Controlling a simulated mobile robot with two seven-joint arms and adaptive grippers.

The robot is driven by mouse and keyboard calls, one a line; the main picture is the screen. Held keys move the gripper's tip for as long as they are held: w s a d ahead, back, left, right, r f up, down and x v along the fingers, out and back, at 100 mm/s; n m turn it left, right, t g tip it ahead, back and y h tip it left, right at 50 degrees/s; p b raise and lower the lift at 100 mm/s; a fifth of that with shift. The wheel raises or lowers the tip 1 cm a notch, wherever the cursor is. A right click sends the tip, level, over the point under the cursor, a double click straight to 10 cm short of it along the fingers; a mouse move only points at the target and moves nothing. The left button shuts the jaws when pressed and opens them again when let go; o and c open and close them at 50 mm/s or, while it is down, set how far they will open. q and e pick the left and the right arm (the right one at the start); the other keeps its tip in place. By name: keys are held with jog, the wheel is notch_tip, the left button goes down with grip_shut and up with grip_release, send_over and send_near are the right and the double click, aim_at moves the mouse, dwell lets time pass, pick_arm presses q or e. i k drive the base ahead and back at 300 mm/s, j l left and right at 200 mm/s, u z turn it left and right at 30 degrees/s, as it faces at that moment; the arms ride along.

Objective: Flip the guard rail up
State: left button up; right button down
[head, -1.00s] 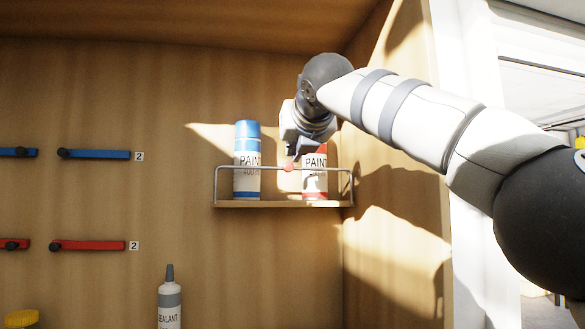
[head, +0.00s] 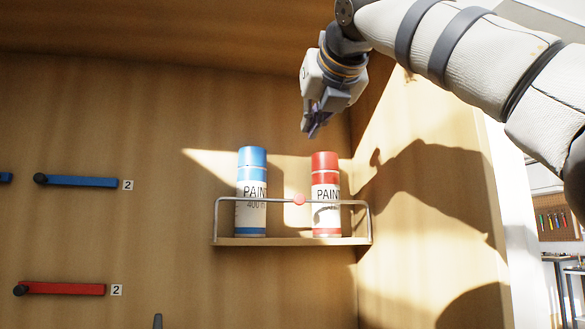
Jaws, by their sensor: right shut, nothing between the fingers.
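The guard rail (head: 270,200) is a thin grey wire frame with a red knob (head: 299,199) at the middle of its top bar. It stands upright along the front of a small wooden shelf (head: 290,242). Behind it stand a blue paint can (head: 252,170) and a red paint can (head: 325,165), both upright. My right gripper (head: 311,130) is above the red can and apart from the rail and both cans, fingers pointing down. It is shut and empty. My left gripper is not in view.
Blue handles (head: 82,181) and a red handle (head: 62,288) with number tags are on the back panel at left. A side panel (head: 420,240) closes the corner to the right of the shelf. The tip of a tube (head: 158,321) shows at the bottom.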

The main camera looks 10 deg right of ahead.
aim_at(299, 199)
jog(key=k, duration=1.5)
